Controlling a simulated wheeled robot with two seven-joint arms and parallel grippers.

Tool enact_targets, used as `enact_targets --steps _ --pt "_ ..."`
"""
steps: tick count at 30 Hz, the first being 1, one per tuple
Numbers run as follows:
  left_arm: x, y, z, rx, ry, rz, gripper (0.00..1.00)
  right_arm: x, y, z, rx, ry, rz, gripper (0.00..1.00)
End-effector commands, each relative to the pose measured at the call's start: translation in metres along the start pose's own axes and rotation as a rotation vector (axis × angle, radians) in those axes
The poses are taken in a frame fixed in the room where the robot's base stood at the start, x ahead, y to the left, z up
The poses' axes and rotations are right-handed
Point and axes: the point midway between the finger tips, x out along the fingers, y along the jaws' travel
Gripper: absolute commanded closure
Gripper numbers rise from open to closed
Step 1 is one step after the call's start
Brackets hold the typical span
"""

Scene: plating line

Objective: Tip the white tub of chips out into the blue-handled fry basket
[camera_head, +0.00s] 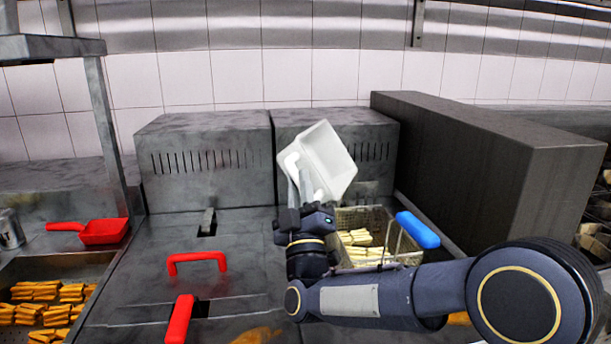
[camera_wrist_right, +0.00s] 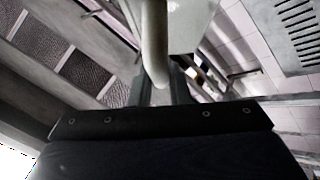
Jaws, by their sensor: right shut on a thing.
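My right gripper (camera_head: 299,182) is shut on the tub's white handle, above the left part of the basket. The handle and tub (camera_wrist_right: 190,20) also fill the top of the right wrist view. The fry basket (camera_head: 347,215) with its blue handle (camera_head: 418,230) stands below and to the right of the tub. Pale chips (camera_head: 366,250) lie in the basket. The tub's inside looks empty from here. My left gripper is not in view.
A red-handled lid (camera_head: 198,262) covers the fryer left of the basket. A red scoop (camera_head: 104,232) and a tray of golden chips (camera_head: 40,302) are at the left. A tall grey block (camera_head: 470,160) stands right of the basket. My right arm crosses in front.

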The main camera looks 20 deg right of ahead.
Motion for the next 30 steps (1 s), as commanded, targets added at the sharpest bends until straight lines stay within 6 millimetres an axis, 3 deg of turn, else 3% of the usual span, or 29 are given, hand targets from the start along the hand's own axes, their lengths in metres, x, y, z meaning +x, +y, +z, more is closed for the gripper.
enact_targets --steps 17,30 --pt "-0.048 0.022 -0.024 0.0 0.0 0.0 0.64 0.013 -0.013 -0.013 -0.241 0.021 -0.248 1.0" --pt "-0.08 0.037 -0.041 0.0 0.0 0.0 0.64 0.011 -0.018 -0.012 -0.415 0.034 -0.427 1.0"
